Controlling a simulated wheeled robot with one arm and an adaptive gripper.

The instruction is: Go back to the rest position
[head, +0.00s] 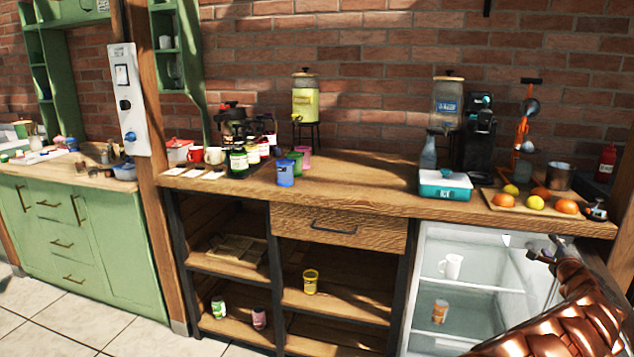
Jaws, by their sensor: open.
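My gripper (545,249) is at the right, at the end of my copper-coloured arm, in front of the counter's front edge and the upper right of the glass-fronted fridge (433,243). It is small and dark in this view. It looks open, and I see nothing held in it. A white mug (450,266) and an orange-brown cup (440,311) stand on the fridge shelves, left of my arm. My arm hides the fridge's lower right part.
The wooden counter (370,186) holds blue, green and pink cups, a teal-and-white ice box (445,186), drink dispensers and a board (500,205) with oranges and lemons. A yellow cup (310,281) and two cans stand on open shelves below. Tiled floor (70,310) is clear at left.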

